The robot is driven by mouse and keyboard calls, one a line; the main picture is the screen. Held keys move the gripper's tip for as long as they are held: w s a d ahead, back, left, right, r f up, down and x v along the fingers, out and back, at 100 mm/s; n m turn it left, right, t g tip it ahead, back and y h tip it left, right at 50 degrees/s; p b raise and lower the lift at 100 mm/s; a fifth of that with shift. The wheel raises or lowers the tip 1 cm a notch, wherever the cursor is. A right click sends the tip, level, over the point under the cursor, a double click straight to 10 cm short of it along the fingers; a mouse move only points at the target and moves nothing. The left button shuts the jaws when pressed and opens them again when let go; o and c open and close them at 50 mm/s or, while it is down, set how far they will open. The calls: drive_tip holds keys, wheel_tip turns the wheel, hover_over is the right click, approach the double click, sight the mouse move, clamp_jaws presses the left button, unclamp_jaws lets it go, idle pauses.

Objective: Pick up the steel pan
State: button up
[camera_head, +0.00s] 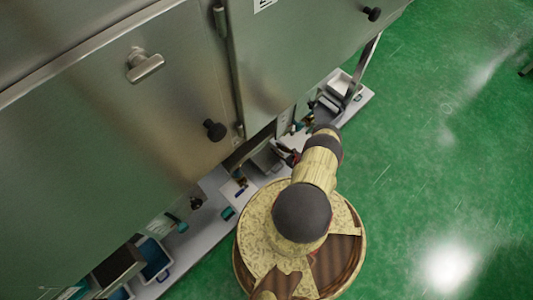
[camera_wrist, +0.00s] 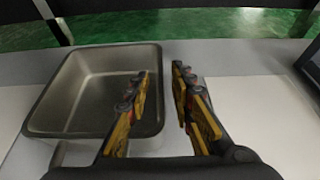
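The steel pan (camera_wrist: 88,88), a rectangular grey metal pan with a rounded rim, sits upright on a light surface at the left of the wrist view. My gripper (camera_wrist: 160,72) is open, with its two yellow-and-black fingers apart. The left finger overlaps the pan's interior near its right wall, and the right finger is to the right of that wall. The pan's right rim shows in the gap between the fingers. I cannot tell whether either finger touches the pan. In the head view my arm hides much of the area around the gripper, and I cannot surely pick out the pan there.
A large steel machine (camera_head: 120,130) with doors and dark knobs rises over a narrow, low shelf (camera_head: 205,235) holding several small items and trays. A dark object (camera_wrist: 310,62) stands at the wrist view's right edge. Green floor (camera_head: 440,150) to the right is clear.

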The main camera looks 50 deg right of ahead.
drive_tip(key=shift+w+f, duration=0.3)
drive_tip(key=shift+w, duration=0.35)
clamp_jaws()
drive_tip(key=shift+d, duration=0.1)
idle(0.4)
